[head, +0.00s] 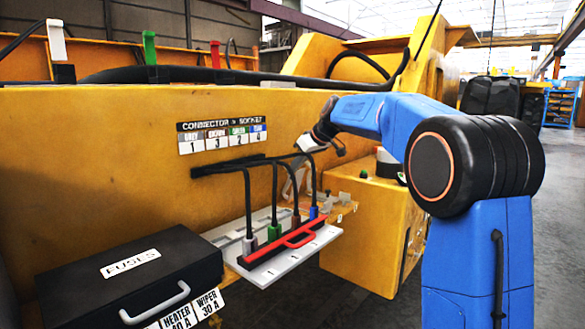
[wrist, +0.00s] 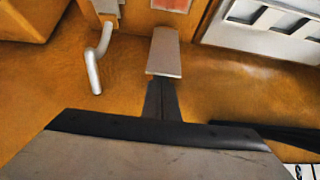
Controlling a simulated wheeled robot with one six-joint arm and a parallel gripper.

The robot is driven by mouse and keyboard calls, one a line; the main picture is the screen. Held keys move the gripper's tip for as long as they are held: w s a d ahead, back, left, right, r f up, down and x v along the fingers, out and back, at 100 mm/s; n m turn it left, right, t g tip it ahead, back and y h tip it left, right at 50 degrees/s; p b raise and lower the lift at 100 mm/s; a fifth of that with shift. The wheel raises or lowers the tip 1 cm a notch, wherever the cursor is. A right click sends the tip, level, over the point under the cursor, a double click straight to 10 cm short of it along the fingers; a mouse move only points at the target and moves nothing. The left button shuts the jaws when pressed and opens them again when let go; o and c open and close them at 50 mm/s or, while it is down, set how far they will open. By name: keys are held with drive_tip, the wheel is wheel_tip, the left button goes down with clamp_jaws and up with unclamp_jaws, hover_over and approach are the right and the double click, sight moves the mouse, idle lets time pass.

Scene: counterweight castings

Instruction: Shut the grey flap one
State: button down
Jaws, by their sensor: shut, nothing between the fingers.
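My gripper (head: 291,182) reaches down behind the black cables, beside the yellow wall in the head view. In the wrist view its shut fingers (wrist: 163,55) show as one grey tip on a dark stem, with nothing held. I cannot make out a grey flap for certain. Small pale grey pieces (head: 344,197) sit on the yellow ledge right of the connectors. A bent silver lever (wrist: 96,66) lies left of the fingers in the wrist view, apart from them. The grey connector (head: 249,245) stands upright at the left of the connector row.
Green, brown and blue connectors stand on a white board (head: 270,277) behind a red handle bar (head: 290,246). Black cables arch above them. A black fuse case (head: 90,262) stands at left. A connector label (head: 222,135) is on the wall. Open floor lies at right.

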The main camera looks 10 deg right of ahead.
sight(301, 171)
drive_tip(key=shift+s+d+f+t+y, duration=0.25)
drive_tip(key=shift+s+d+t+y, duration=0.25)
drive_tip(key=shift+s+t, duration=0.2)
drive_tip(key=shift+s+d+f+t+y, duration=0.2)
drive_tip(key=shift+s+d+t+y, duration=0.2)
drive_tip(key=shift+s+d+t, duration=0.25)
drive_tip(key=shift+s+d+f, duration=0.35)
drive_tip(key=shift+s, duration=0.25)
drive_tip(key=s+d+f, duration=0.2)
drive_tip(key=s+f, duration=0.1)
drive_tip(key=shift+s+d+f, duration=0.15)
drive_tip(key=shift+d+f, duration=0.05)
drive_tip(key=shift+f, duration=0.1)
drive_tip(key=shift+s+d+f, duration=0.25)
drive_tip(key=shift+s+f, duration=0.15)
drive_tip(key=shift+f, duration=0.4)
drive_tip(key=shift+s+d+f, duration=0.2)
drive_tip(key=shift+s+f, duration=0.15)
drive_tip(key=shift+f, duration=0.4)
